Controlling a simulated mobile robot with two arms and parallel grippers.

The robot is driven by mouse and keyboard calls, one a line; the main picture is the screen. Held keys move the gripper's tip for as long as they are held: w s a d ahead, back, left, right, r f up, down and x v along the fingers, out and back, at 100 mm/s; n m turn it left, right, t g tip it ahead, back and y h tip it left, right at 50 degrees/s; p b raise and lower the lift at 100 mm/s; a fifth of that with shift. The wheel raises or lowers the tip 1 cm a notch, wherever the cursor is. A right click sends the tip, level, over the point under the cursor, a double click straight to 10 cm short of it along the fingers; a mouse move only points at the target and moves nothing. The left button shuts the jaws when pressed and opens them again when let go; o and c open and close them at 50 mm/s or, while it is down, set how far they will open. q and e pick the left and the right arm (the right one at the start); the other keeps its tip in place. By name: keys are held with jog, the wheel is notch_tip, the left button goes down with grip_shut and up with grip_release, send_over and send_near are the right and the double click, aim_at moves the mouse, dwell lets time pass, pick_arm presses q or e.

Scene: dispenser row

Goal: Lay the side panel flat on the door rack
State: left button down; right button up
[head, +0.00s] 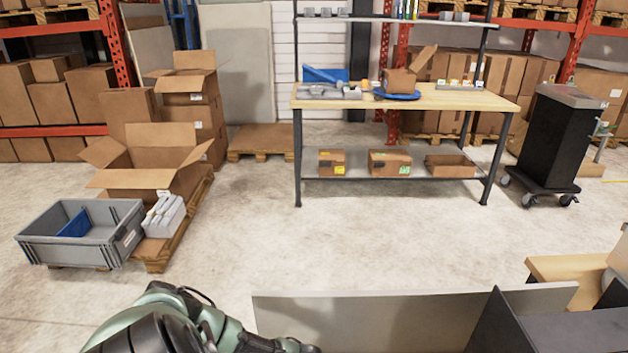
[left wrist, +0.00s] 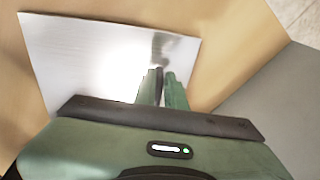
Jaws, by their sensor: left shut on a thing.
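A long pale grey panel (head: 400,318), which looks like the side panel, stands on edge across the bottom of the head view. Its lower part is cut off by the frame. My left arm reaches its left end, with the fingers out of sight there. In the left wrist view my left gripper (left wrist: 163,87) has its fingers close together, shut on the side panel, though the grip itself is hard to make out. A pale glossy sheet (left wrist: 75,55) lies in front of the fingers over a wooden surface (left wrist: 235,40). I cannot clearly identify the door rack. My right gripper is out of view.
A dark panel-like structure (head: 500,322) and a wooden top (head: 565,267) stand at lower right. Across open floor (head: 300,240) are a workbench (head: 450,97), a black cart (head: 548,140), a grey crate (head: 112,247) and an open carton (head: 150,180).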

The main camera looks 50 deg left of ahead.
pick_arm(q)
jog(key=c, duration=1.4)
grip_release()
jog(key=shift+s, duration=0.1)
notch_tip(320, 180, up, 8)
jog(key=s+p, duration=0.1)
jog(key=shift+d+f, duration=0.2)
